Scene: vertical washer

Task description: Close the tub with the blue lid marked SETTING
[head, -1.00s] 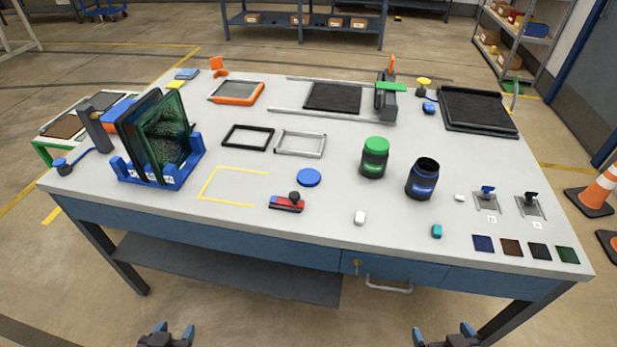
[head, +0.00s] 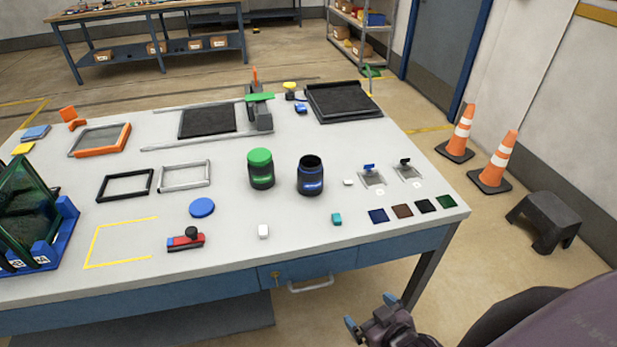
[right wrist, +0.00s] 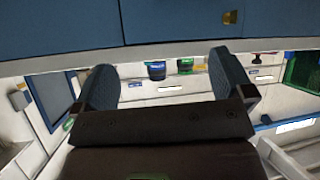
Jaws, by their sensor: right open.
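A blue disc-shaped lid (head: 202,207) lies flat on the table, left of the tubs; I cannot read a mark on it. A dark tub with a blue label (head: 311,176) stands upright and open-topped. Beside it on the left stands a dark tub with a green lid (head: 261,169). My right gripper (head: 369,313) is open and empty, low in front of the table's front edge, apart from the tubs. Its two fingers show in the right wrist view (right wrist: 163,85), with the tubs beyond them. My left gripper is out of the head view.
Empty frames (head: 185,176) lie behind the lid. A blue rack (head: 62,235) stands at left. Cones (head: 497,163) and a stool stand right.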

